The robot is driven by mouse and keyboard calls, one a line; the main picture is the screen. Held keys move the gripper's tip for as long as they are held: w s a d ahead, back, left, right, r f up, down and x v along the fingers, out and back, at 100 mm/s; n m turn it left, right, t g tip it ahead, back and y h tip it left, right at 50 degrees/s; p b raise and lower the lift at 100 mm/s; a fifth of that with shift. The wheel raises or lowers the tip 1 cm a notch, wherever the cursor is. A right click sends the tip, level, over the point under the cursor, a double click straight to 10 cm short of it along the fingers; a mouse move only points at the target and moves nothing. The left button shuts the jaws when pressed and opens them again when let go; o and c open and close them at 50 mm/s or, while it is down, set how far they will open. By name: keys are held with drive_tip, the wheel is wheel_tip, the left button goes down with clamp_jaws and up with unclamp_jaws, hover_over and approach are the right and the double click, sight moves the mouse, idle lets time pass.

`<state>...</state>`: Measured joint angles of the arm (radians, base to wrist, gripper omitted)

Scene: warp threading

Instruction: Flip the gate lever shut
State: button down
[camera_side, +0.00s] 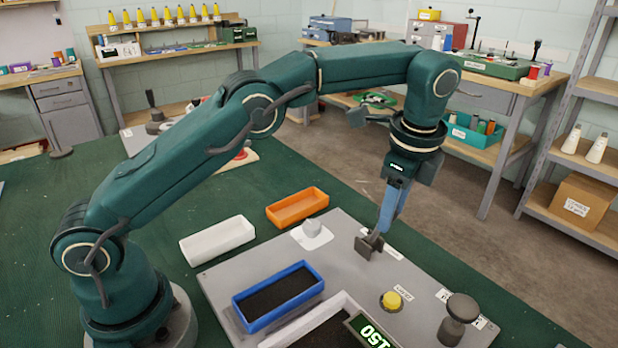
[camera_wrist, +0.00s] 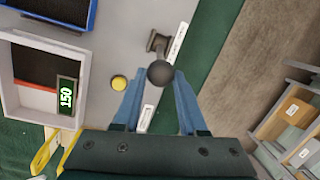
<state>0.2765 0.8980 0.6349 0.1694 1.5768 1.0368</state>
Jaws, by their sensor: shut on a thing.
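The gate lever is a dark handle with a round knob on a small bracket, and its bracket (camera_side: 368,244) sits on the grey panel. In the wrist view the lever's black knob (camera_wrist: 160,73) lies between the tips of my blue fingers, and its bracket shows just beyond. My gripper (camera_side: 383,228) is shut on the lever from above, at the panel's far right edge. In the side view the fingers hide most of the handle, so its exact tilt cannot be told there.
A yellow button (camera_side: 391,301) and a dark round-topped post (camera_side: 459,317) stand nearer the camera on the grey panel (camera_side: 345,285). A blue tray (camera_side: 241,310), a white tray (camera_side: 217,251), an orange tray (camera_side: 297,216) and a "150" display (camera_side: 370,330) lie around. Green table surrounds the panel.

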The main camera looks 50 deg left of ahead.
drive_tip(key=shift+s+d+f, duration=0.15)
drive_tip(key=shift+d+f, duration=0.35)
drive_tip(key=shift+d, duration=0.25)
drive_tip(key=shift+s+d+f, duration=0.1)
drive_tip(key=shift+d+f, duration=0.35)
drive_tip(key=shift+d, duration=0.3)
drive_tip(key=shift+c, duration=2.3)
unclamp_jaws()
drive_tip(key=shift+w+r, duration=0.1)
